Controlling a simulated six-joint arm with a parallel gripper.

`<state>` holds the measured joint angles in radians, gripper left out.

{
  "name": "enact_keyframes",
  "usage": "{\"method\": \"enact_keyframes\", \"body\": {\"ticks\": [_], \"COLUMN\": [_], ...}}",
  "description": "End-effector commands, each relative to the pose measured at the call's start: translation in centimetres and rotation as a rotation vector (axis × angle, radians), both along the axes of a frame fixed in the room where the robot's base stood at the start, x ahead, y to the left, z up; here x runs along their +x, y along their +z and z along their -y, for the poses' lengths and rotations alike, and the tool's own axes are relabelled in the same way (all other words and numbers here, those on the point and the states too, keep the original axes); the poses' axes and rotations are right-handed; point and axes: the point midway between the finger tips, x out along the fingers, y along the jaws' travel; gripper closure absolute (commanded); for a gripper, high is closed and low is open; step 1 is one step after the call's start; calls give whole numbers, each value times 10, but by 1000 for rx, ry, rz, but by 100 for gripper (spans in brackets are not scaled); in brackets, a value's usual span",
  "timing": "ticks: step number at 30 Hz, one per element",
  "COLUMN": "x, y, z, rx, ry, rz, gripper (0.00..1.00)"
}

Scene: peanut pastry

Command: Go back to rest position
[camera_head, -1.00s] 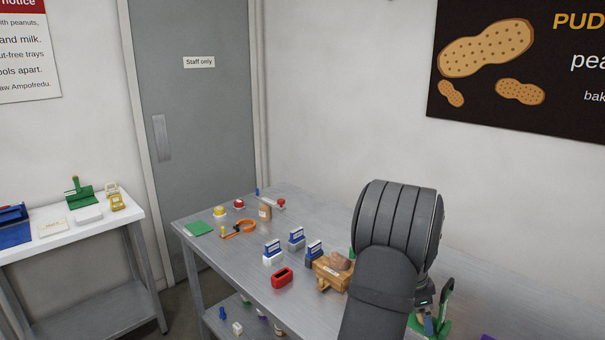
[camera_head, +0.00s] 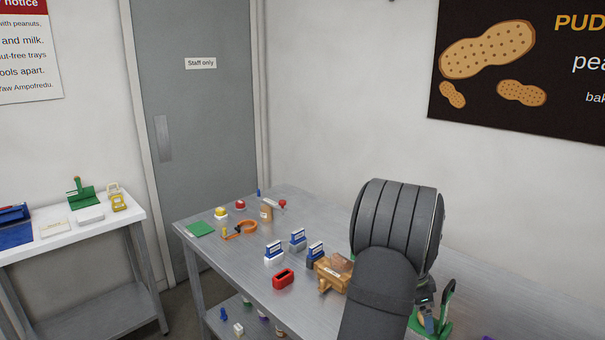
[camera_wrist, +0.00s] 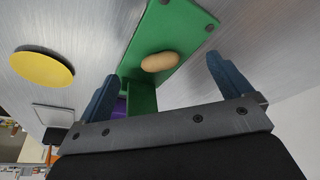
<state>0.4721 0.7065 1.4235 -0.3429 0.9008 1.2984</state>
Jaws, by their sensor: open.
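My gripper (camera_wrist: 162,70) shows in the wrist view with its two blue fingers spread wide apart and nothing held between them. Beyond the fingers lies a green board or stand (camera_wrist: 185,30) with a smooth tan oval piece (camera_wrist: 158,61) on it. In the head view my arm hides much of the table's right side. My gripper (camera_head: 427,322) is partly visible there at the lower right, beside a green stand (camera_head: 447,305).
A yellow disc (camera_wrist: 42,67) shows in the wrist view. A white side table (camera_head: 70,240) stands left.

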Motion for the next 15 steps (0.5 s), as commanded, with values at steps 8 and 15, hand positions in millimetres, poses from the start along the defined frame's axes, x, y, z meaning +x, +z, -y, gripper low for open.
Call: {"method": "enact_keyframes", "body": {"ticks": [8,15], "x": [0,0], "y": [11,22], "z": [6,6], "rx": [-1,1], "ry": [0,-1], "rz": [2,-1], "gripper": [4,4]}}
